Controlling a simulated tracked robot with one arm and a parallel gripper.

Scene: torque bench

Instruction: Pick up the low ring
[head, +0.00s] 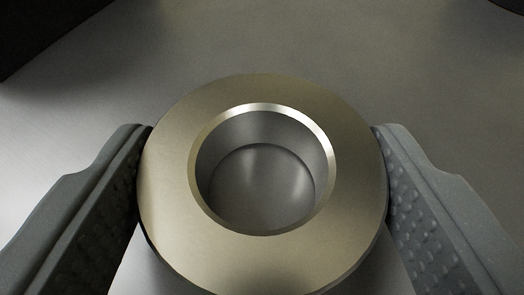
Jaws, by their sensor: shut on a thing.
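The low ring (357,185) is a thick, pale brass-coloured metal ring with a wide round hole. It fills the lower middle of the head view, its flat top face toward the camera. My gripper (262,180) is shut on the ring, one grey textured finger against its left side and one against its right. Through the hole I see the ring's inner wall and the grey surface below. I cannot tell whether the ring touches that surface or is held above it. The ring's lower edge is cut off by the frame.
A smooth grey metal surface (300,45) spreads around and beyond the ring and is clear there. A dark block (40,30) stands in the top left corner. A dark edge of something (510,5) shows at the top right corner.

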